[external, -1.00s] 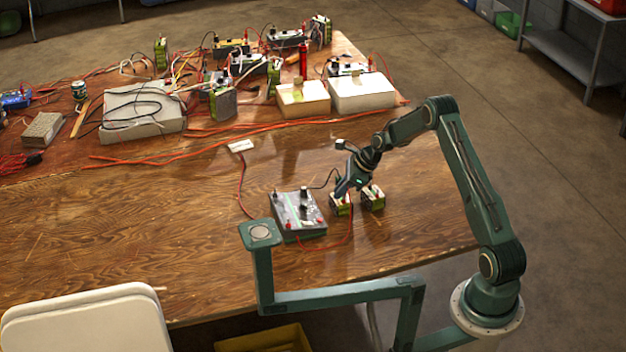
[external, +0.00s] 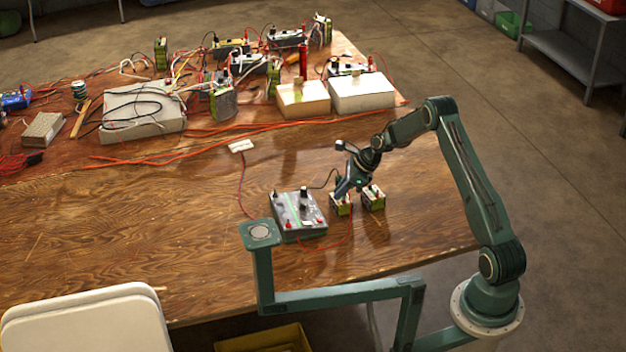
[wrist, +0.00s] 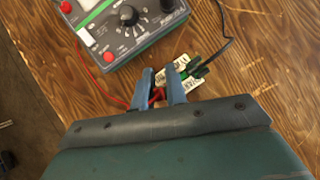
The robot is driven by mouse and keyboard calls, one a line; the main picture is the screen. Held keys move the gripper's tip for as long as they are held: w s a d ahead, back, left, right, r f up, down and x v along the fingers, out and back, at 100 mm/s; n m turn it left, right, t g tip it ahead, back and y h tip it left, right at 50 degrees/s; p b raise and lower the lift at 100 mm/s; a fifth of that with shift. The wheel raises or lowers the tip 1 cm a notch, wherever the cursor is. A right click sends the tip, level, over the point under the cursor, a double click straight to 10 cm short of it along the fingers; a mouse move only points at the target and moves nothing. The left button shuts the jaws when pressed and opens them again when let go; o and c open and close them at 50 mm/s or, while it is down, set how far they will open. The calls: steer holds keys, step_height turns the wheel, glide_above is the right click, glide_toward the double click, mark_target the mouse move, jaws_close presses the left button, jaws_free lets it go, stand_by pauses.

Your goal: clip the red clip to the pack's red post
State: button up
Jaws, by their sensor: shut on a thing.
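My gripper (external: 342,190) reaches down over a small green-and-white battery pack (external: 341,208), just right of the grey charger (external: 299,214). In the wrist view its two blue fingers (wrist: 160,80) are shut on the red clip (wrist: 157,96), with a red lead running from it to the left. The pack's pale label (wrist: 168,68) shows just beyond and between the fingers. A dark clip with green (wrist: 190,70) sits at the pack's right side, on a black lead. The pack's red post is hidden by the fingers, so I cannot tell whether the clip touches it.
A second small pack (external: 373,199) stands close to the right of the gripper. A white tag (external: 241,146) lies behind the charger. White boxes (external: 361,92) and several wired packs crowd the table's back.

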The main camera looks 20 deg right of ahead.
stand_by(0.4)
steer(key=o, duration=0.8)
steer(key=shift+o, duration=0.2)
steer(key=shift+o, duration=1)
steer(key=shift+r, duration=0.1)
steer(key=shift+r, duration=3.65)
